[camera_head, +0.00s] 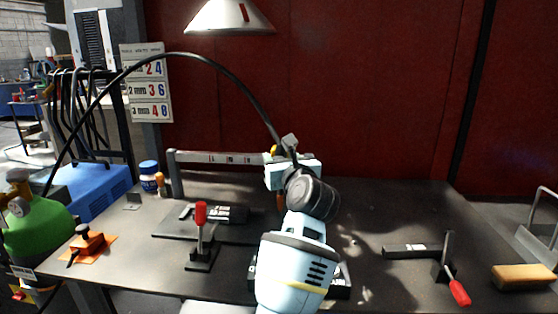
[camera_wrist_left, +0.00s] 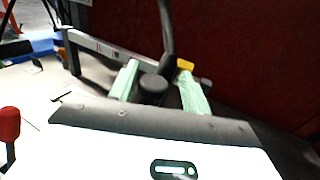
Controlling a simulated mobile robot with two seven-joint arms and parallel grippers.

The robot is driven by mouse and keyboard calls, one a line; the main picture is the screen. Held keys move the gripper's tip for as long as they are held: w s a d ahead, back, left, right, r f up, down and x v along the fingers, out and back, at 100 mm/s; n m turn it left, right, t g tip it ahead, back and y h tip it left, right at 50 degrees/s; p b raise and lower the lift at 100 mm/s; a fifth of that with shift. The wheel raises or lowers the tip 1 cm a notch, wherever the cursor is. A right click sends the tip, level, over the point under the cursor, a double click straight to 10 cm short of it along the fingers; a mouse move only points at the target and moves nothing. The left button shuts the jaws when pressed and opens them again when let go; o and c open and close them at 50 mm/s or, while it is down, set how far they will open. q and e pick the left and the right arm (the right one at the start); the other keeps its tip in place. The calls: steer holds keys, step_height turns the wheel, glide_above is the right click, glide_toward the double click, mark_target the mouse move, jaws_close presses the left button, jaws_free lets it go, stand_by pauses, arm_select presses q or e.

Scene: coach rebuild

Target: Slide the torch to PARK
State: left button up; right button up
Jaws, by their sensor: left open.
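The torch (camera_head: 289,143) is a dark grey piece at the end of a black cable, at the right end of the visible rail (camera_head: 220,157). In the left wrist view the torch (camera_wrist_left: 153,86) shows as a dark round body between two pale green fingers. My left gripper (camera_head: 291,170) is open, with its fingers on either side of the torch; I cannot tell whether they touch it. The rail has a scale with small marks, and I cannot read a PARK label. My gripper and wrist hide the rail's right part and the torch's lower part. My right gripper is not in view.
A red-handled clamp (camera_head: 201,226) stands at the front of the dark table, another (camera_head: 457,285) at the right. A wooden brush-like block (camera_head: 524,276) lies at the right edge. The cable (camera_head: 215,60) arches above the table. The table right of my wrist is mostly bare.

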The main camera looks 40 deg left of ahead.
arm_select(q)
steer(key=shift+f, duration=0.15)
steer(key=shift+s+d, duration=0.4)
steer(key=shift+d, duration=0.05)
steer(key=v, duration=0.6)
steer(key=shift+s+d+b, duration=0.2)
steer(key=shift+d+b, duration=0.05)
steer(key=shift+b, duration=0.15)
